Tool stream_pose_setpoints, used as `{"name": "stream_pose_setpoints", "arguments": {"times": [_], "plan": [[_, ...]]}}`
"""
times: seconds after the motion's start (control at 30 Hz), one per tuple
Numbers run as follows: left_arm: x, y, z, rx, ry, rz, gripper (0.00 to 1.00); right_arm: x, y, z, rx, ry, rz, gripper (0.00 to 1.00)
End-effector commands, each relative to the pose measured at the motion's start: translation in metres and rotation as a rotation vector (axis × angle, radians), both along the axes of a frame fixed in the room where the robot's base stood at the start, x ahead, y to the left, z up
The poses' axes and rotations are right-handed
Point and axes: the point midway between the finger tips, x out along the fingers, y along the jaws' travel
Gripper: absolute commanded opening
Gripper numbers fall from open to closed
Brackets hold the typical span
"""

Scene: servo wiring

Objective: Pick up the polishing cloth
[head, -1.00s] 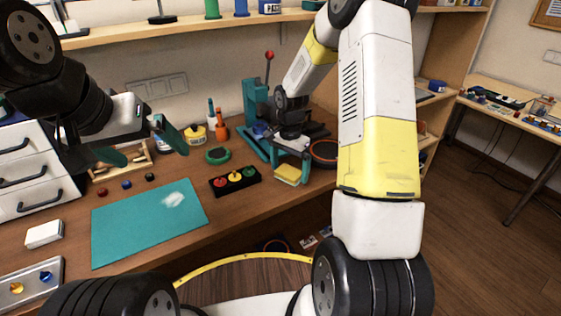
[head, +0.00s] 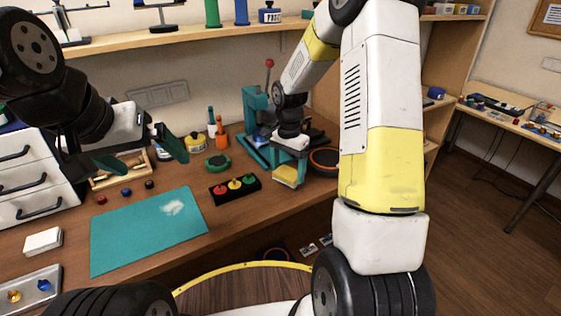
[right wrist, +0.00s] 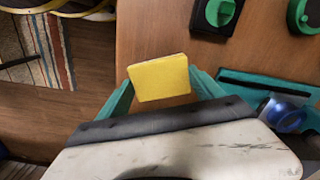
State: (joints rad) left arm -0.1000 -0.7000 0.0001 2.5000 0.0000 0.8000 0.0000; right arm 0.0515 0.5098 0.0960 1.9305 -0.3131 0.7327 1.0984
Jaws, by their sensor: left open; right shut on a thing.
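The polishing cloth is a flat yellow folded pad (head: 287,175) with a pale edge, at the bench's front edge in the head view. It also shows in the right wrist view (right wrist: 158,78). My right gripper (head: 289,170) is shut on it, with a teal finger at each side of the pad. In the right wrist view, the fingers (right wrist: 160,90) grip its left and right edges. My left gripper (head: 142,156) is open and empty above the back left of the bench, its teal fingers wide apart.
A teal press (head: 254,108) stands behind my right gripper. A black box with red, yellow and green knobs (head: 235,188) lies left of the cloth. A teal mat (head: 145,235) with a white patch covers the front left. A dark round dish (head: 323,160) is to the right.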

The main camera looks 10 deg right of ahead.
Motion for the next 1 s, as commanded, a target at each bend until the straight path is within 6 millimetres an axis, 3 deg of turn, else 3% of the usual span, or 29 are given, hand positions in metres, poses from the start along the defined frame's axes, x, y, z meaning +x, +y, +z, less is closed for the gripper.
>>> {"name": "stream_pose_setpoints", "arguments": {"times": [0.3, 0.5, 0.7, 1.0], "plan": [[0.0, 0.0, 0.0, 0.0, 0.0, 0.0, 0.98, -0.069, 0.048, 0.008, 0.001, -0.001, 0.006, 0.32], [0.0, 0.0, 0.0, 0.0, 0.0, 0.0, 0.98, -0.103, 0.07, 0.011, 0.001, -0.001, 0.004, 0.32], [0.0, 0.0, 0.0, 0.0, 0.0, 0.0, 0.98, -0.119, 0.08, 0.013, 0.001, 0.001, 0.001, 0.32], [0.0, 0.0, 0.0, 0.0, 0.0, 0.0, 0.98, -0.121, 0.082, 0.013, 0.001, 0.001, 0.0, 0.32]]}}
